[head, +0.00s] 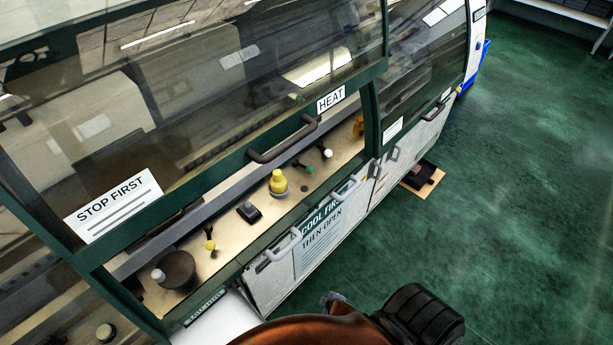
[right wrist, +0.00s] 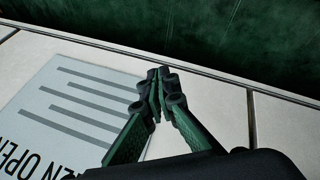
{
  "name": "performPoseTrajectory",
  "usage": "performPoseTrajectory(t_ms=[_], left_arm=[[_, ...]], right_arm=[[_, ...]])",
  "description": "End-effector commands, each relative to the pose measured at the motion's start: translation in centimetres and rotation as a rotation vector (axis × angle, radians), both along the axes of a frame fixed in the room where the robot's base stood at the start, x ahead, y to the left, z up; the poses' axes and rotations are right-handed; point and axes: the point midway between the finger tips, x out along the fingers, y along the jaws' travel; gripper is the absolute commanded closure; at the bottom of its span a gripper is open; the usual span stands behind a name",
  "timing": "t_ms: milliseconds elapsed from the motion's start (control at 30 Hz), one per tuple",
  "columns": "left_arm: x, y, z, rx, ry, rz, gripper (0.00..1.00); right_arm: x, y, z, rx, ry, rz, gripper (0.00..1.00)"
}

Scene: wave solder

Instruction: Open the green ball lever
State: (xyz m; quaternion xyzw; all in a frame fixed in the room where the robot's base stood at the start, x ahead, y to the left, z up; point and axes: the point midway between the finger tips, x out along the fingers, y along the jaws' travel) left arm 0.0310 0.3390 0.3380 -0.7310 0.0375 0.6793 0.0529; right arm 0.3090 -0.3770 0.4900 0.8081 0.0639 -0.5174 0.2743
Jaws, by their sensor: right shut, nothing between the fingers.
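The green ball lever (head: 310,169) is a small green knob on the beige ledge of the machine in the head view, right of the yellow beacon-like knob. A white ball lever (head: 327,153) stands just beyond it. My right gripper (right wrist: 160,82) is shut and empty in the right wrist view, over the white front panel with the printed label. The green ball lever does not show in the right wrist view. My right fingertips cannot be made out in the head view. My left gripper is not in view.
A raised glass hood with a handle (head: 283,140) hangs above. Cabinet handles (head: 283,246) stick out below. Green floor (head: 520,210) is open at right.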

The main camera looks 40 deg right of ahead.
Motion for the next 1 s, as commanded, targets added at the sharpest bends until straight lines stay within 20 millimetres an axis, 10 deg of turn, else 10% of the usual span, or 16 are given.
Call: performPoseTrajectory(t_ms=[200, 300, 500, 633, 1000], left_arm=[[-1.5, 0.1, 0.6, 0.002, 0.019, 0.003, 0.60], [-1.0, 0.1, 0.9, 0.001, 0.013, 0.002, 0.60], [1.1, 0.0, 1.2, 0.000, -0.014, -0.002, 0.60], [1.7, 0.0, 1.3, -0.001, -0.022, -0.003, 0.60], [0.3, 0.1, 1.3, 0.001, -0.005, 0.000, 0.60]], right_arm=[[12.1, -4.1, 21.0, -0.306, -0.276, 0.086, 1.00], [14.1, -5.5, 29.7, -0.431, -0.372, 0.081, 1.00], [14.8, -7.1, 41.0, -0.587, -0.490, 0.048, 1.00], [14.7, -7.5, 45.4, -0.656, -0.538, 0.036, 1.00], [18.3, -5.5, 47.8, -0.820, -0.600, 0.193, 1.00]])
